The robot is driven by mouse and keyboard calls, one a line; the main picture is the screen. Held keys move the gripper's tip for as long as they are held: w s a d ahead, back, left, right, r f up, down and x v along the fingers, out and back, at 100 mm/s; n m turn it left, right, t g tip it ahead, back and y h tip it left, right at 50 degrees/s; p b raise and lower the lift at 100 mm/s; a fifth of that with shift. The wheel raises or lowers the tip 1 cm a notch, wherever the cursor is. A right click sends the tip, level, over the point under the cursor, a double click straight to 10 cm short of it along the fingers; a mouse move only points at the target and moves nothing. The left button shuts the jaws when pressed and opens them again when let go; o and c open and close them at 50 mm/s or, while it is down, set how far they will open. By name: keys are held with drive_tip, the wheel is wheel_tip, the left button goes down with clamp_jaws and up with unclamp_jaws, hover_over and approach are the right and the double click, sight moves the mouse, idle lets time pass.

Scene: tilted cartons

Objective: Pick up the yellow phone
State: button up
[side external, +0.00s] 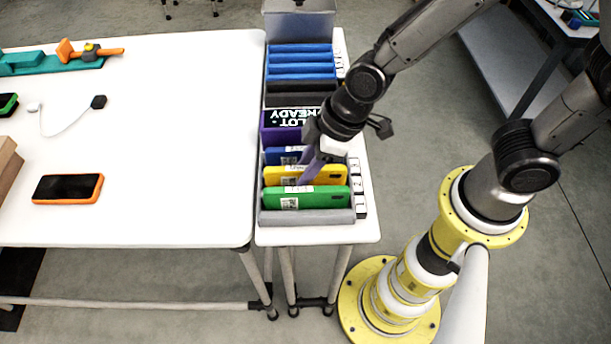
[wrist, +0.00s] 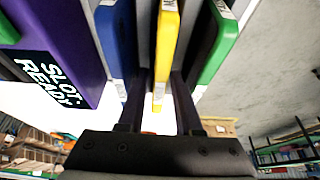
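The yellow phone (side external: 330,176) stands on edge in a slotted rack, between a blue phone (side external: 279,156) and a green phone (side external: 325,197). In the wrist view the yellow phone (wrist: 167,45) shows edge-on between the two dark fingers of my gripper (wrist: 165,70). Pale gaps show beside the phone, so the fingers look open around it. In the side view my gripper (side external: 311,165) reaches down over the rack at the yellow phone's upper edge. The arm and fingers hide part of the blue phone there. Exact finger contact cannot be told.
A purple unit (side external: 266,131) with a lit "SLOT READY" screen stands behind the blue phone. Several blue items (side external: 300,68) fill the far rack. An orange-edged phone (side external: 68,188) lies on the white table (side external: 160,140), whose middle is mostly clear.

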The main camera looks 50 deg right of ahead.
clamp_jaws()
idle(0.4)
